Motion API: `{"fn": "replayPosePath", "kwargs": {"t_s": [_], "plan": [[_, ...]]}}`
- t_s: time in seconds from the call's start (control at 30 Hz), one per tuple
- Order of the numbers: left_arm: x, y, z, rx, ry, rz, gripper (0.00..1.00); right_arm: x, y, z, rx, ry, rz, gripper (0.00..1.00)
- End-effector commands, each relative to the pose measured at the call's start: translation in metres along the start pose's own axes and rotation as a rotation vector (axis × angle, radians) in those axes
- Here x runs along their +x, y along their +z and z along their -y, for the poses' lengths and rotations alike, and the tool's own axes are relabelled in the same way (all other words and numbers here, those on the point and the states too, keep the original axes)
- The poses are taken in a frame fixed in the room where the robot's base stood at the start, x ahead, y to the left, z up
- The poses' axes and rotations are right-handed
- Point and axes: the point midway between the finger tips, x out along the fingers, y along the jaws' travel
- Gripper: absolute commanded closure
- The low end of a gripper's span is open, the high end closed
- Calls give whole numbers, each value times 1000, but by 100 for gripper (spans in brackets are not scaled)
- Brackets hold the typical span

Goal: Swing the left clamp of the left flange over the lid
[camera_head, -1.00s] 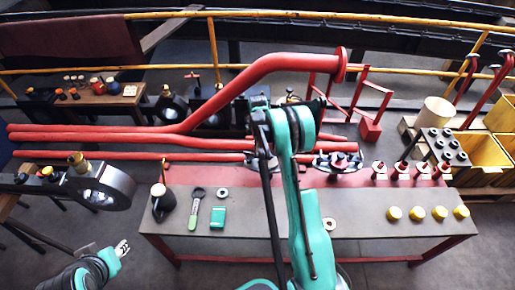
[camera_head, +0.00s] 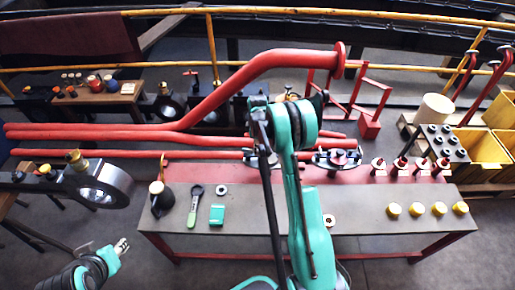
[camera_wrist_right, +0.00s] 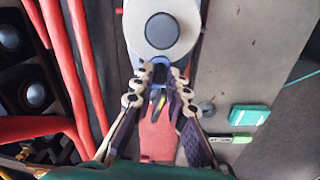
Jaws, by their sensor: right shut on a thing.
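The left flange (camera_head: 251,159) stands at the back edge of the bench, partly hidden behind my right arm in the head view. In the right wrist view its round pale lid (camera_wrist_right: 161,27) has a dark centre knob. My right gripper (camera_wrist_right: 164,78) is at the lid's near edge, shut on the dark left clamp (camera_wrist_right: 161,62). The fingers hide much of the clamp, so I cannot tell how far it lies over the lid. My left gripper (camera_head: 121,246) is low at the left, away from the flange; its finger opening is unclear.
The right flange (camera_head: 338,159) is beside it. Red pipes (camera_head: 120,140) run behind the bench (camera_head: 270,218). The bench's middle front is mostly clear.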

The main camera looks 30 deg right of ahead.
Motion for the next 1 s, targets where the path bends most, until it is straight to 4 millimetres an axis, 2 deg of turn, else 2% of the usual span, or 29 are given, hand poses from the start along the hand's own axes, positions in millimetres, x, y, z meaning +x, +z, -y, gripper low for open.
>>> {"fn": "replayPosePath", "kwargs": {"t_s": [0.3,0.33,0.4,0.77,0.87,1.0], "plan": [[0,0,0,0,0,0,65,0,0,1,1,-1,0,100],[0,0,0,0,0,0,65,0,0,1,1,-2,0,81],[0,0,0,0,0,0,65,0,0,1,1,-2,0,65],[0,0,0,0,0,0,65,-4,0,0,0,-1,0,65],[0,0,0,0,0,0,65,-16,0,0,0,-1,0,65],[0,0,0,0,0,0,65,-44,0,0,0,-1,0,65]]}}
